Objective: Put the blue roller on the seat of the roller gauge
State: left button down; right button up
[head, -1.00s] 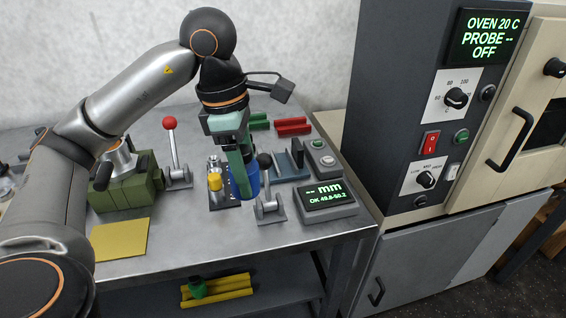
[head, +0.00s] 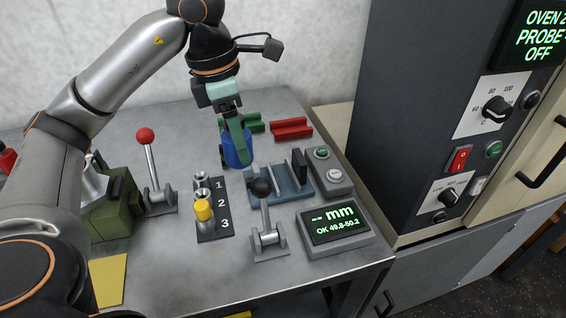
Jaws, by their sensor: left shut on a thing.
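My left gripper (head: 240,142) reaches down from above with its green fingers shut on the blue roller (head: 237,158). The roller looks upright and is partly hidden by the fingers. It is at the far left of the roller gauge (head: 262,192), a blue-grey base with upright plates and a dark block. I cannot tell how high the roller is above the table. The gauge's display (head: 335,220) reads "-- mm" and "OK 49.8-50.2". My right gripper is not in view.
A black-knobbed lever (head: 265,225) stands before the gauge. A numbered stand (head: 222,205) with a yellow-topped piece (head: 203,211) is to its left. A red-knobbed lever (head: 150,165) is further left. Red blocks (head: 291,128) lie behind. A button box (head: 328,170) stands right of the gauge.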

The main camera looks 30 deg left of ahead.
pick_arm(q)
jog(key=shift+w+d+f, duration=0.25)
jog(key=shift+w+f, duration=1.65)
jog(key=shift+f, duration=0.1)
jog(key=shift+w+d+f, duration=0.25)
jog(key=shift+w+f, duration=1.65)
jog(key=shift+f, duration=0.05)
jog(key=shift+w+d+f, duration=0.25)
jog(key=shift+w+f, duration=1.65)
jog(key=shift+f, duration=0.1)
jog(key=shift+f, duration=0.1)
jog(key=shift+c, duration=0.6)
grip_release()
notch_tip(320, 180, up, 12)
jog(key=s+a+p, duration=0.1)
jog(key=shift+s, duration=0.2)
